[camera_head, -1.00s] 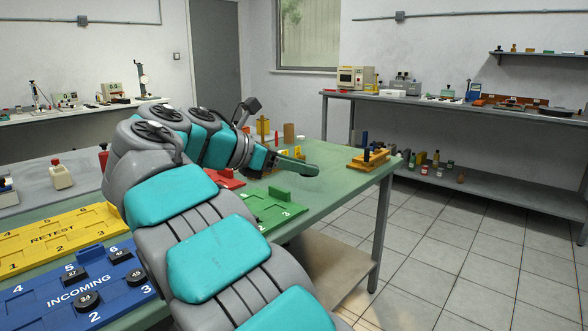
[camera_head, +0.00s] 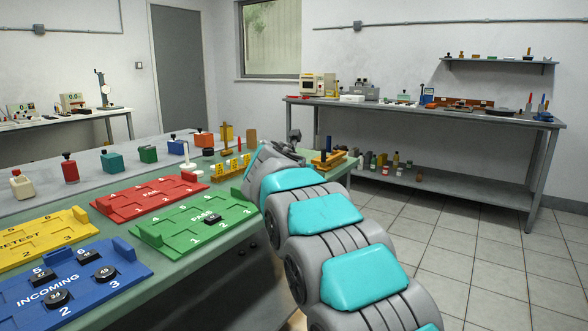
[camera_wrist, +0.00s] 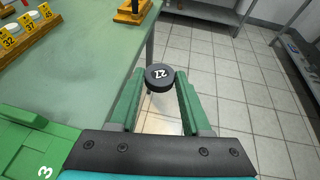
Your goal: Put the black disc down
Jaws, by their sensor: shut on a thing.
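In the wrist view, my gripper (camera_wrist: 158,90) has its two green fingers shut on a black disc (camera_wrist: 159,75) with a white number on top. The disc sits at the fingertips, with tiled floor behind it, to the right of the table edge.
The yellow RETEST tray (camera_head: 40,243) is at the left. A yellow numbered stand (camera_head: 232,166) and a wooden-based stand (camera_head: 326,161) are at the table's far end. Bottles and coloured blocks line the back. A grey bench (camera_head: 420,112) stands across open floor.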

